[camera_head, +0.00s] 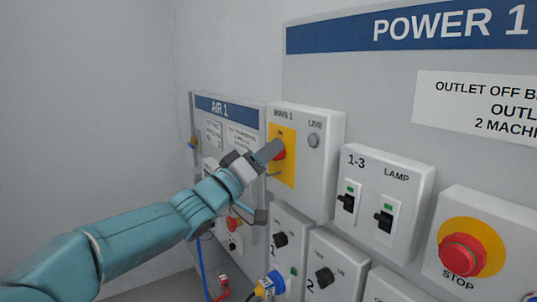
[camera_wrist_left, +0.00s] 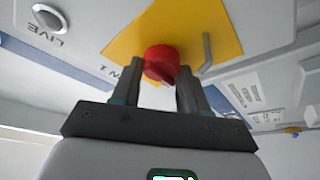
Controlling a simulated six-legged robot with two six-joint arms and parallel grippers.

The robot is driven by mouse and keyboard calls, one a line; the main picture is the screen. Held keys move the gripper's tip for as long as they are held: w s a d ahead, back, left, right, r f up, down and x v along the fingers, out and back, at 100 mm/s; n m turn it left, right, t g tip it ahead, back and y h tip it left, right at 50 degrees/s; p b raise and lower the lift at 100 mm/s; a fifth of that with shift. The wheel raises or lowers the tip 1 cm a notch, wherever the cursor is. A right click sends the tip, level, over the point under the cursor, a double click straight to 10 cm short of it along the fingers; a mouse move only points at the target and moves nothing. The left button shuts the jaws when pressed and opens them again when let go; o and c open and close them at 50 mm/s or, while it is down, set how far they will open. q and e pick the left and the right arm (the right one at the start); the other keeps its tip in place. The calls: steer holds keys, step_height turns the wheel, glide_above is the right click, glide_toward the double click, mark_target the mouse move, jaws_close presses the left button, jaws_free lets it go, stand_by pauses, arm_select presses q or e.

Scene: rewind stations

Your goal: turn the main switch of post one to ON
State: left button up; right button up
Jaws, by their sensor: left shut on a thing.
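The main switch is a red rotary knob (camera_head: 279,153) on a yellow plate (camera_head: 288,172), on a grey box (camera_head: 317,190) labelled MAIN 1 with LIVE beside it. My left gripper (camera_head: 272,153) is at the knob and hides part of it and of the plate's lettering. In the left wrist view the red knob (camera_wrist_left: 161,63) sits between the two dark fingers of the left gripper (camera_wrist_left: 158,85), which is shut on it. The knob's exact position mark cannot be read. My right gripper is in neither view.
A grey LIVE lamp (camera_head: 313,141) is right of the switch. Breakers (camera_head: 383,219), a red STOP button (camera_head: 462,255) and sockets with a blue-yellow plug (camera_head: 268,286) are near. The AIR 1 panel (camera_head: 220,107) is behind my arm. A grey bent hasp (camera_wrist_left: 207,50) stands beside the knob.

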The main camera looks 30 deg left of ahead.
arm_select(q)
steer(key=shift+m, duration=0.4)
steer(key=m+h, duration=0.1)
steer(key=m, duration=0.1)
steer(key=m+h, duration=0.1)
steer(key=m, duration=0.2)
steer(key=shift+a+h+b, duration=0.1)
steer(key=shift+h+b, duration=0.25)
steer(key=shift+h, duration=0.05)
steer(key=m+h, duration=0.1)
steer(key=m, duration=0.1)
steer(key=m+h, duration=0.1)
steer(key=m, duration=0.2)
steer(key=shift+w+h, duration=0.1)
steer(key=shift+h, duration=0.2)
steer(key=m+g+h, duration=0.1)
steer(key=m, duration=0.2)
steer(key=m+g+h+p, duration=0.1)
steer(key=m+h, duration=0.1)
steer(key=m, duration=0.2)
steer(key=shift+r, duration=0.1)
steer(key=shift+m+g+h+p, duration=0.45)
steer(key=shift+m+g, duration=0.15)
steer(key=shift+m, duration=0.8)
steer(key=shift+m+g+h+p, duration=0.4)
steer(key=shift+m+g, duration=0.2)
steer(key=shift+m, duration=0.8)
